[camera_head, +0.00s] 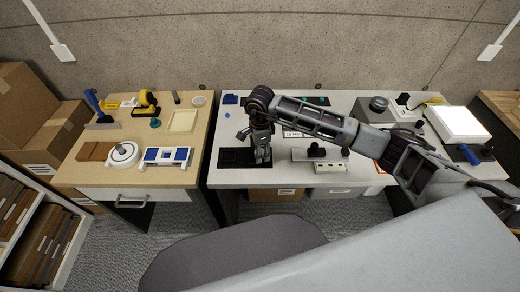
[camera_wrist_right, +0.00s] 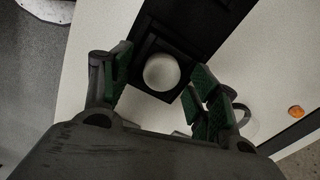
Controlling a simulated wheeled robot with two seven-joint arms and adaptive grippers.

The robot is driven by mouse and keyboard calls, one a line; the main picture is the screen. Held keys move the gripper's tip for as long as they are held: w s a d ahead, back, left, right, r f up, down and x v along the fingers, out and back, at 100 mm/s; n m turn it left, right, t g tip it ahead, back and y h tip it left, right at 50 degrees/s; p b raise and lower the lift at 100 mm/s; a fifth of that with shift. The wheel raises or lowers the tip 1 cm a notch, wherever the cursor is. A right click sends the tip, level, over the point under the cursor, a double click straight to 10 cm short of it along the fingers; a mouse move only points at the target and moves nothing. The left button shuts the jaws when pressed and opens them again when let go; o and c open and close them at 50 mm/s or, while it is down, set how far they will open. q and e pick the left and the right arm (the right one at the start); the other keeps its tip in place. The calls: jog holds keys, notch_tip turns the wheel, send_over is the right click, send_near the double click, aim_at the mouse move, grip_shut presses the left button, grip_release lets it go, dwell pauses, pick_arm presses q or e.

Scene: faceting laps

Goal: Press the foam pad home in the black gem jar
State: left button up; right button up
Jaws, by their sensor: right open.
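In the right wrist view, a round white foam pad (camera_wrist_right: 161,72) shows inside a square black frame, which looks like the black gem jar (camera_wrist_right: 189,101). My right gripper (camera_wrist_right: 160,76) is open, its green-padded fingers on either side of the jar and pad. I cannot tell how deep the pad sits or whether the fingers touch the jar. In the head view, my right gripper (camera_head: 262,158) points down over a black mat (camera_head: 232,158) at the front left of the grey table. The gripper hides the jar there. My left gripper is not in view.
An orange piece (camera_wrist_right: 296,111) lies off to the right in the wrist view. A dark block on a light base (camera_head: 318,152) stands right of the gripper. A white lit panel (camera_head: 458,124) is at the far right. The wooden table (camera_head: 75,172) at left holds several tools.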

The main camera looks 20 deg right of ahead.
jog(key=shift+r, duration=4)
jog(key=shift+r, duration=0.2)
